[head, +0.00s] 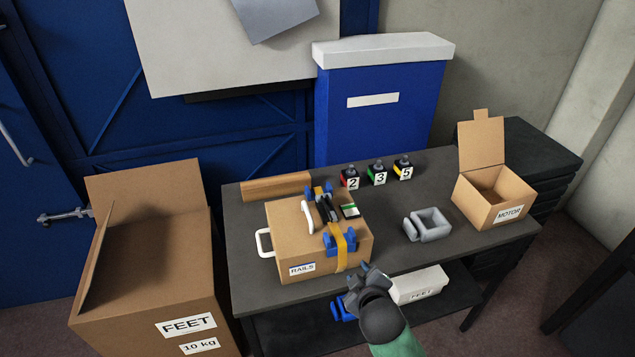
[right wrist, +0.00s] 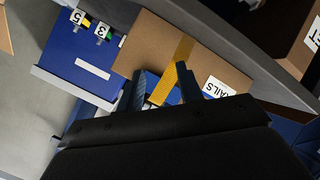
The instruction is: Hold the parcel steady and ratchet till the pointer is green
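The parcel (head: 290,235) is a brown box labelled RAILS on the dark table. A yellow strap (head: 340,258) runs over it, with blue corner pieces (head: 340,242) at its edges. A black ratchet (head: 327,208) sits on top. Beside it is a small gauge (head: 349,211) with a green and white face; its pointer is too small to read. White handles stand at the parcel's left side (head: 263,243) and on its top (head: 308,216). My right gripper (head: 366,279) is open and empty, in front of the parcel's right corner. In the right wrist view, the strap (right wrist: 185,48) shows beyond its spread fingers (right wrist: 160,78). My left gripper is out of view.
Numbered weights (head: 377,174) and a wooden bar (head: 276,187) lie behind the parcel. A grey open block (head: 428,226) and an open MOTOR box (head: 487,208) stand to the right. A large FEET carton (head: 150,285) stands left of the table. A white FEET box (head: 420,284) is below.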

